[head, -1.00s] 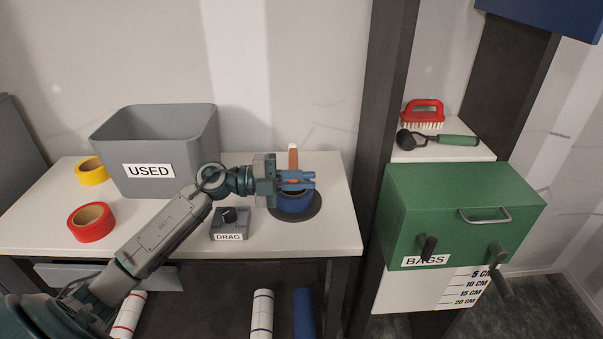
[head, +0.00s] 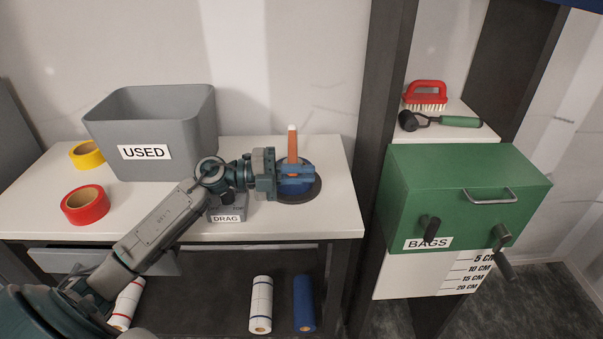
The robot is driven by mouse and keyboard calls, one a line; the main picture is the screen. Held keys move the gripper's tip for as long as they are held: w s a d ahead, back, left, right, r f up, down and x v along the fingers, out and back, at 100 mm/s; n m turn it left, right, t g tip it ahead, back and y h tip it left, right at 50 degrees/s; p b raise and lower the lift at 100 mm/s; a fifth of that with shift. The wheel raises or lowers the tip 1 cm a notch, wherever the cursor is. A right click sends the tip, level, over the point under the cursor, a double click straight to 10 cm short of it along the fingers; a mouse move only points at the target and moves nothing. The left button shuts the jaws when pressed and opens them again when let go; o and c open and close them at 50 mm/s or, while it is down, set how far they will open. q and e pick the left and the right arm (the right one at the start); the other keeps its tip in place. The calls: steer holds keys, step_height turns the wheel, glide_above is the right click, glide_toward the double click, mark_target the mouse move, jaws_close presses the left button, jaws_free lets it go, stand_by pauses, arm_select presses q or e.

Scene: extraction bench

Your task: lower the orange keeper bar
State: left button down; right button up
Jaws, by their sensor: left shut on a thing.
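The orange keeper bar (head: 292,148) stands upright with a pale tip, at the back of a blue roll (head: 290,192). The roll sits on a dark round base (head: 315,194) on the white bench. My left gripper (head: 296,176) reaches in from the left, low over the roll. Its blue fingers are shut around the lower part of the bar and hide the bar's foot and much of the roll. My right gripper is out of view.
A grey DRAG knob box (head: 227,215) is under my left wrist. A grey USED bin (head: 150,135), yellow tape (head: 87,155) and red tape (head: 86,205) stand to the left. A dark post (head: 382,110) and green BAGS box (head: 465,205) are on the right.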

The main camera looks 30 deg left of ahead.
arm_select(q)
steer(key=c, duration=1.5)
jaws_free()
steer(key=shift+a, duration=0.1)
steer(key=shift+s+d+r+b, duration=0.3)
steer(key=shift+s+d+r, duration=0.75)
steer(key=shift+s, duration=1.3)
steer(key=shift+s+d+r+b, duration=0.25)
steer(key=shift+s+d+r, duration=0.35)
steer(key=shift+s+d, duration=1.3)
steer(key=shift+s+d+r+b, duration=0.3)
steer(key=shift+s+d+r, duration=0.5)
steer(key=shift+s, duration=2.05)
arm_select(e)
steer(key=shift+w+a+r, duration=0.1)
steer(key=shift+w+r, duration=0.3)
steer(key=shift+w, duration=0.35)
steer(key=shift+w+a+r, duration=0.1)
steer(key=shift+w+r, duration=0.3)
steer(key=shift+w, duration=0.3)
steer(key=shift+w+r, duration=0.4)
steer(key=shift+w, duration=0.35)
